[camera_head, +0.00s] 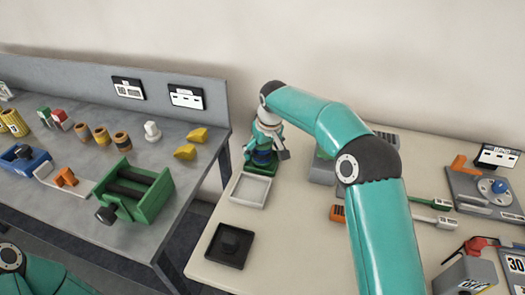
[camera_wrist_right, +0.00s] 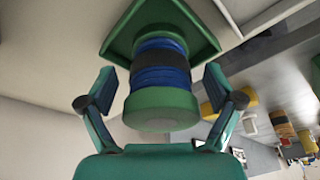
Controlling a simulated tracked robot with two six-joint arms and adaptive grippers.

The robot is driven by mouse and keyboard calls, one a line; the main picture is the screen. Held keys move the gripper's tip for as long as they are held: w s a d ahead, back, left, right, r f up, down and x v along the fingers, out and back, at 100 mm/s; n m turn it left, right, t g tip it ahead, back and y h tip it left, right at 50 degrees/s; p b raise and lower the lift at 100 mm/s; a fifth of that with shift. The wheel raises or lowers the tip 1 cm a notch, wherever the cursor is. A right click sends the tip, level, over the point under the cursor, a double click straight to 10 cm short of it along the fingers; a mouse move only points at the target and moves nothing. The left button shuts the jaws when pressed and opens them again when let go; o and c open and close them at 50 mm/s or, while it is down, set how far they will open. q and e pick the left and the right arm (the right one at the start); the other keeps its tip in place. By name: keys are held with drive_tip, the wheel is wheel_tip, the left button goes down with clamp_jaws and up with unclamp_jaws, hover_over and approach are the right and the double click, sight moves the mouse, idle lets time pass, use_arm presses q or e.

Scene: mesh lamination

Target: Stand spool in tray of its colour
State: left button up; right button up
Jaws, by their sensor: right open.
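A spool (camera_head: 262,157) with blue winding stands in the green tray (camera_head: 262,172) at the back of the right table. In the right wrist view the spool (camera_wrist_right: 158,75) shows a green end, blue winding and a dark middle band, with the green tray (camera_wrist_right: 118,45) beyond it. My right gripper (camera_head: 267,150) is at the spool. Its fingers are open, one on each side, and gaps show between them and the spool in the wrist view (camera_wrist_right: 160,85). A white tray (camera_head: 250,190) and a black tray (camera_head: 231,246) lie in front, both empty of spools. My left gripper is not in view.
The left bench holds a green vise (camera_head: 134,194), several tan rolls (camera_head: 102,135), yellow pieces (camera_head: 185,152) and a white spool-like piece (camera_head: 152,131). A gap separates it from the right table. Tools and a fixture (camera_head: 485,190) lie at right.

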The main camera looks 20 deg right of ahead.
drive_tip(key=v, duration=1.1)
drive_tip(key=shift+r, duration=0.15)
